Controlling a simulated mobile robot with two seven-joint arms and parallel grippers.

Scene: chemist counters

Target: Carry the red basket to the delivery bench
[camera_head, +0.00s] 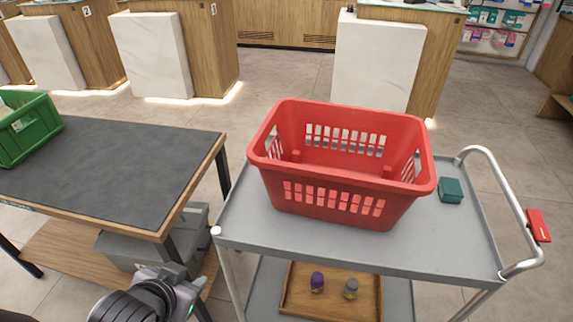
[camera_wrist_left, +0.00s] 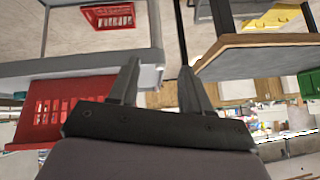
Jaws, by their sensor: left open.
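The red basket (camera_head: 338,190) stands upright and looks empty on the top shelf of a grey cart (camera_head: 258,232) in the head view. My left gripper (camera_head: 178,282) is low at the left front, apart from the basket and left of the cart. In the left wrist view its two fingers (camera_wrist_left: 160,72) are spread with nothing between them, and a red basket (camera_wrist_left: 45,110) shows to their left. A dark-topped bench (camera_head: 110,165) stands left of the cart; no label tells whether it is the delivery bench. My right gripper is not in view.
A green basket (camera_head: 28,130) sits on the bench's left end. A small teal box (camera_head: 451,189) lies on the cart right of the red basket. A wooden tray (camera_head: 300,305) is on the cart's lower shelf. White-fronted counters (camera_head: 150,55) stand behind, with open floor before them.

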